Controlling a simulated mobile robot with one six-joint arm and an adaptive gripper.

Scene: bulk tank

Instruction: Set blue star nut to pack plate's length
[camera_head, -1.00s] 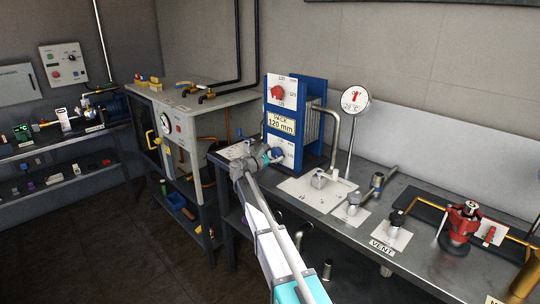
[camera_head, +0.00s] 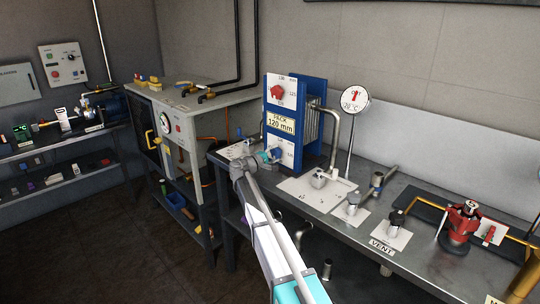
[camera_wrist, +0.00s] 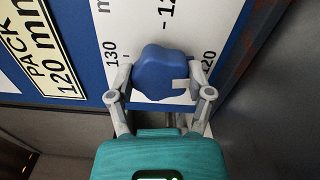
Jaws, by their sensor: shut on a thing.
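The blue star nut (camera_wrist: 160,62) sits on a white scale plate (camera_wrist: 138,18) low on the blue plate press. My gripper (camera_wrist: 161,82) is shut on it, one grey finger on each side. A white mark shows on the nut's lower right in the wrist view. The numbers 130 and 120 show left and right of the nut; another between them is cut off. The yellow pack plate (camera_head: 281,123) reads "PACK 120 mm" and also shows in the wrist view (camera_wrist: 47,48).
A red star nut (camera_head: 278,91) sits on an upper scale plate, above the pack plate. A pipe and a round gauge (camera_head: 355,99) stand right of the press. Valves and a red device (camera_head: 462,222) line the steel bench further right.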

